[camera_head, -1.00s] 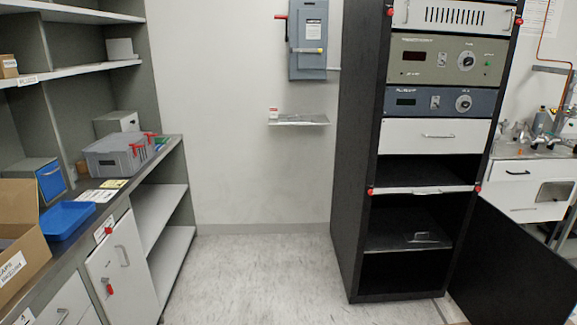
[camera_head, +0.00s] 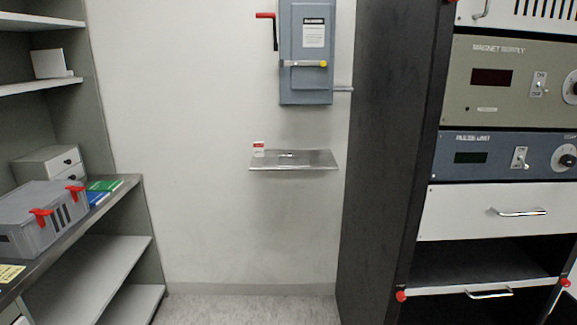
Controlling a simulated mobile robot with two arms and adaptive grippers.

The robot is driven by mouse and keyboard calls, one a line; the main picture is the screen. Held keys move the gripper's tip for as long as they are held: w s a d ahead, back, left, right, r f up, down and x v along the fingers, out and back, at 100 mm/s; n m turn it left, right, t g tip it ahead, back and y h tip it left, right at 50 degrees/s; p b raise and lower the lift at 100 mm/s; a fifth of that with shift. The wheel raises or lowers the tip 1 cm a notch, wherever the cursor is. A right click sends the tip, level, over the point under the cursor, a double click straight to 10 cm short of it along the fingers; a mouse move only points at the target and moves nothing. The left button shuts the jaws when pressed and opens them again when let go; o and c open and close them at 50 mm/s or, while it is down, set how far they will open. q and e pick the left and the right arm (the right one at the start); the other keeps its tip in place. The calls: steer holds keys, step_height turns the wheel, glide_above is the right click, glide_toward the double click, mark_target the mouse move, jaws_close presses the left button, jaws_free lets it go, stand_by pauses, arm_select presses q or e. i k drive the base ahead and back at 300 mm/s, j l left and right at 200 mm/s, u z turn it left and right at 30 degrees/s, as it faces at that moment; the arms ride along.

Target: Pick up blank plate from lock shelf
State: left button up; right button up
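A small metal shelf (camera_head: 310,161) is fixed to the white wall straight ahead, below a grey electrical switch box. A small red and white tag (camera_head: 258,149) stands at its back left. A small flat dark item (camera_head: 287,155) lies near the middle of the shelf; it is too small to tell whether it is a blank plate. Neither of my grippers shows in the head view.
The grey switch box (camera_head: 306,80) has a red lever. A black equipment rack (camera_head: 390,160) stands close on the right. A bench (camera_head: 75,237) with a grey red-latched case (camera_head: 45,215) stands on the left. Bare floor (camera_head: 240,310) lies between them.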

mark_target(281, 162)
steer(key=i+z, duration=0.1)
steer(key=z, duration=0.45)
steer(key=i+j+z, duration=0.4)
steer(key=j+z, duration=0.2)
steer(key=i+j+z, duration=0.15)
steer(key=j+z, duration=0.15)
steer(key=j, duration=0.25)
